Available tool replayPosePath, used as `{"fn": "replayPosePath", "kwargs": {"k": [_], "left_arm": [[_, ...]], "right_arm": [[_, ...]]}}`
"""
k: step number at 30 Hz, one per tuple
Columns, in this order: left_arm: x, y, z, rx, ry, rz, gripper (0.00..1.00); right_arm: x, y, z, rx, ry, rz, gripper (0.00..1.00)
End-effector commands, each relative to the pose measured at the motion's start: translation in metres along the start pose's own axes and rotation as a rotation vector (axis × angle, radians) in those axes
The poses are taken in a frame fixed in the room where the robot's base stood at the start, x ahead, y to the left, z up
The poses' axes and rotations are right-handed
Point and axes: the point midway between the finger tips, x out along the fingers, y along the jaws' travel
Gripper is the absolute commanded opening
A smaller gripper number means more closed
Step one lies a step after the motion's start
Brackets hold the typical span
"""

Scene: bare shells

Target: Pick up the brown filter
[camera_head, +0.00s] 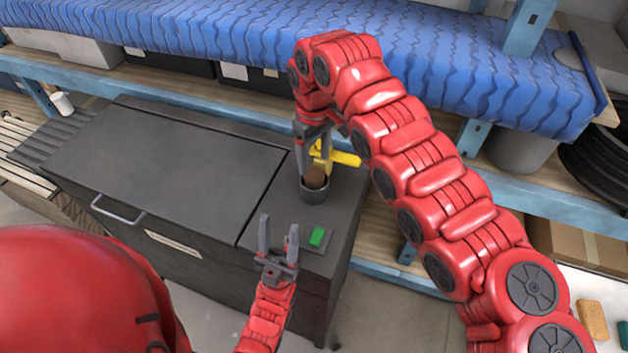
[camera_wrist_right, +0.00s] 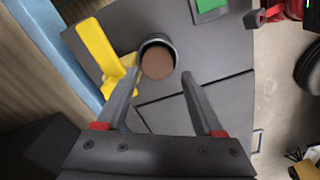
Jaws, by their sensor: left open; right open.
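The brown filter (camera_head: 315,178) sits in a dark round cup (camera_head: 314,194) on the right part of the dark cabinet top. In the right wrist view the filter (camera_wrist_right: 158,63) shows as a brown disc inside the cup's rim, ahead of and between my right fingers. My right gripper (camera_wrist_right: 157,96) is open and empty, pointing down at the cup from above; in the head view it (camera_head: 308,150) is partly hidden by its own arm. My left gripper (camera_head: 279,225) is open and empty, in front of the cup near the cabinet's front edge.
A yellow object (camera_head: 340,157) stands right behind the cup, close to my right gripper; it also shows in the wrist view (camera_wrist_right: 98,50). A green block (camera_head: 317,237) lies on a grey plate near my left gripper. A shelf with a blue ribbed covering (camera_head: 230,35) runs behind the cabinet.

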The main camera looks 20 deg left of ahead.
Motion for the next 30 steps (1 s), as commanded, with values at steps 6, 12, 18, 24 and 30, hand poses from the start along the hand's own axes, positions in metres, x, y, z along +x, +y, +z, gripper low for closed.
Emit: {"fn": "replayPosePath", "kwargs": {"k": [6, 12, 18, 24, 30], "left_arm": [[0.018, -0.001, -0.003, 0.0, 0.0, 0.0, 0.5], [0.035, -0.002, -0.006, 0.0, 0.0, 0.0, 0.5], [0.033, -0.002, -0.005, 0.0, 0.0, 0.0, 0.5], [0.033, -0.002, -0.005, 0.0, 0.0, 0.0, 0.5], [0.033, -0.002, -0.005, 0.0, 0.0, 0.0, 0.5]], "right_arm": [[0.014, 0.001, -0.001, 0.001, -0.003, -0.001, 0.69], [0.046, 0.001, -0.002, 0.002, -0.005, -0.002, 0.69], [0.054, 0.002, -0.003, 0.001, -0.001, 0.001, 0.69], [0.053, 0.002, -0.003, 0.001, 0.0, 0.001, 0.42], [0.053, 0.002, -0.003, 0.001, 0.0, 0.001, 0.06]]}}
